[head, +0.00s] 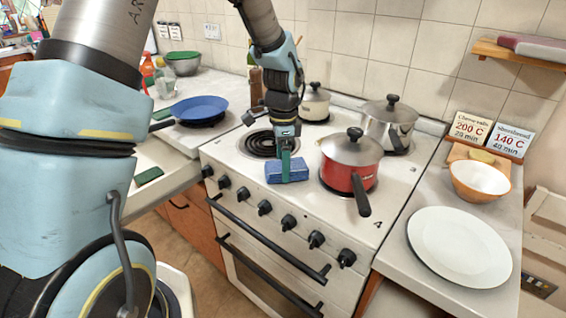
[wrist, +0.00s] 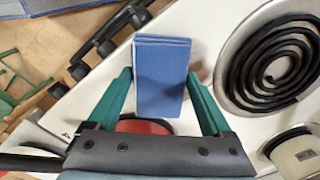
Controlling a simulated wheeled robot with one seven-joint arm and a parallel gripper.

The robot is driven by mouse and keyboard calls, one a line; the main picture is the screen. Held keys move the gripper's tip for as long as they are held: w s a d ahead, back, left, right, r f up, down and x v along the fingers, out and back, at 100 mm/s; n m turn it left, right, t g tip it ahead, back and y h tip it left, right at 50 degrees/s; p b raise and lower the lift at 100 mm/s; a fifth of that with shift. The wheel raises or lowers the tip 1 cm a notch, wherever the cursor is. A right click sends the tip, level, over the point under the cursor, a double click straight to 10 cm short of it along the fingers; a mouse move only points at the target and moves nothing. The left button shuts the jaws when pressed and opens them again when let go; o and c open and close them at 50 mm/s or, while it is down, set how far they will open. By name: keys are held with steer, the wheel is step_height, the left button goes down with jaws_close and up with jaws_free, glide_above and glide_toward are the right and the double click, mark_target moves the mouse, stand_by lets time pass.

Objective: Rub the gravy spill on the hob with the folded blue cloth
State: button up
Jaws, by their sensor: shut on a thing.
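The folded blue cloth (head: 282,174) is at the front of the white hob (head: 240,158), between the bare coil ring and the red saucepan. My gripper (head: 285,160) is above it, pointing down. In the wrist view the folded blue cloth (wrist: 160,75) lies between the green fingers of my gripper (wrist: 160,82), which are shut on it. I cannot tell whether the cloth touches the hob. I see no gravy spill in either view; the cloth or gripper may hide it.
A red saucepan (head: 350,170) stands close right of the cloth, its handle pointing forward. A black coil ring (head: 258,145) is just behind left. A steel pot (head: 390,125) and a cream pot (head: 314,104) stand at the back. A blue pan (head: 199,108) is left.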

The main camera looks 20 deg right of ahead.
steer(key=shift+f+b, duration=0.35)
steer(key=shift+f, duration=0.3)
